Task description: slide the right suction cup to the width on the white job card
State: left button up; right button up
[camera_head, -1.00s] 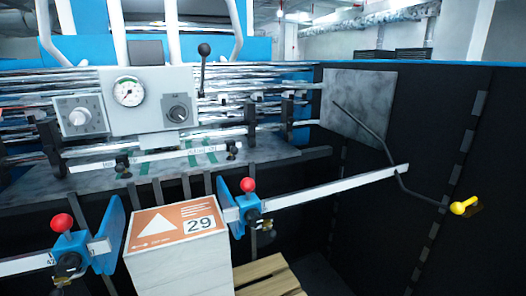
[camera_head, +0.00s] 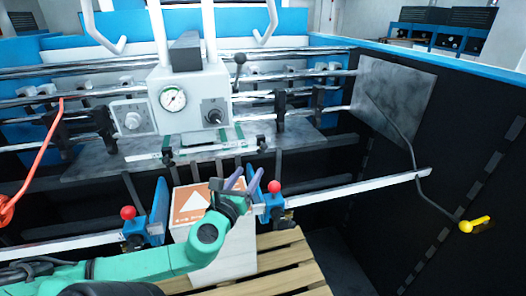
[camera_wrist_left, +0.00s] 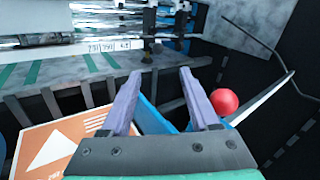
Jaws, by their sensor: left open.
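The right suction cup is a blue bracket (camera_head: 273,207) with a red knob (camera_head: 274,187), on a white scale bar (camera_head: 350,190). In the left wrist view its red knob (camera_wrist_left: 223,101) is just right of my fingers. My left gripper (camera_head: 243,181) is open and empty, with its two purple fingers close to the left side of this bracket; contact cannot be told. A similar left bracket (camera_head: 157,212) has its own red knob (camera_head: 128,212). Between them stands a white stack with an orange-and-white top label (camera_head: 188,205), partly hidden by my arm. My right gripper is out of view.
A wooden pallet (camera_head: 285,262) lies under the stack. A grey control box with a gauge (camera_head: 173,98) and a ruler strip (camera_head: 205,148) are behind. A bent dark rod with a yellow handle (camera_head: 478,225) is at the right.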

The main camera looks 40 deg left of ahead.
pick_arm(q)
send_near(263, 149)
jog(key=x, duration=0.5)
jog(key=shift+b+x, duration=0.3)
jog(key=shift+x, duration=0.65)
jog(key=w+b, duration=0.1)
jog(key=b, duration=0.2)
jog(key=w+a+b, duration=0.1)
jog(key=b, duration=0.2)
jog(key=shift+f, duration=0.4)
jog(key=shift+w+r, duration=0.3)
jog(key=shift+r, duration=0.2)
jog(key=shift+c, duration=0.7)
grip_shut()
jog(key=shift+f, duration=0.1)
